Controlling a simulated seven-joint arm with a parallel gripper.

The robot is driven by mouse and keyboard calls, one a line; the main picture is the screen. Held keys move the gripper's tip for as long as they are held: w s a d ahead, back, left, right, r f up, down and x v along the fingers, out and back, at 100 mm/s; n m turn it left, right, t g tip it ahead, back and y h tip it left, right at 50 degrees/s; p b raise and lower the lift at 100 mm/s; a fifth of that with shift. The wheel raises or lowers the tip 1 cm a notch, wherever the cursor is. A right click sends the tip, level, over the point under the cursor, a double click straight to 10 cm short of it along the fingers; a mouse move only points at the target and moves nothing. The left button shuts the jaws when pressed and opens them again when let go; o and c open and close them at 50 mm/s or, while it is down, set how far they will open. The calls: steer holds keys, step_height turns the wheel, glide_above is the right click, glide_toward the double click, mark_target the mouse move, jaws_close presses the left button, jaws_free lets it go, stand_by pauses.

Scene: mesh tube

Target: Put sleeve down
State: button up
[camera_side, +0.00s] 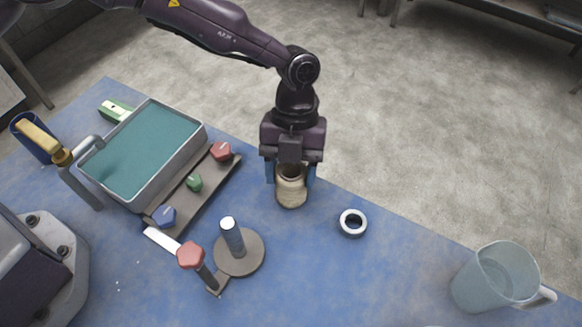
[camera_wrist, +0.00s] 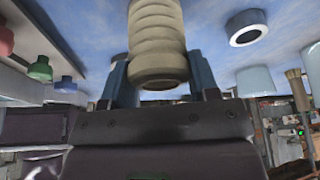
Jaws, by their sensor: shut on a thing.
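The sleeve (camera_side: 291,190) is a beige ribbed tube. It is held upright between the blue fingers of my gripper (camera_side: 290,174), near the table's far edge. In the wrist view the sleeve (camera_wrist: 157,42) sits between the two fingers of my gripper (camera_wrist: 160,75), which are shut on it. I cannot tell whether its lower end touches the table. A grey post on a round base (camera_side: 240,253) stands to the lower left of the sleeve, apart from it.
A white ring (camera_side: 343,224) lies right of the sleeve; a clear jug (camera_side: 493,280) stands further right. A teal-filled tray (camera_side: 142,190) and a rack with red, green and blue knobs (camera_side: 214,183) are at left. Blue table (camera_side: 330,280) is clear in front.

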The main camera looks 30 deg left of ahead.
steer(key=shift+f, duration=0.1)
steer(key=o, duration=1)
steer(key=shift+c, duration=0.2)
steer(key=v, duration=1.2)
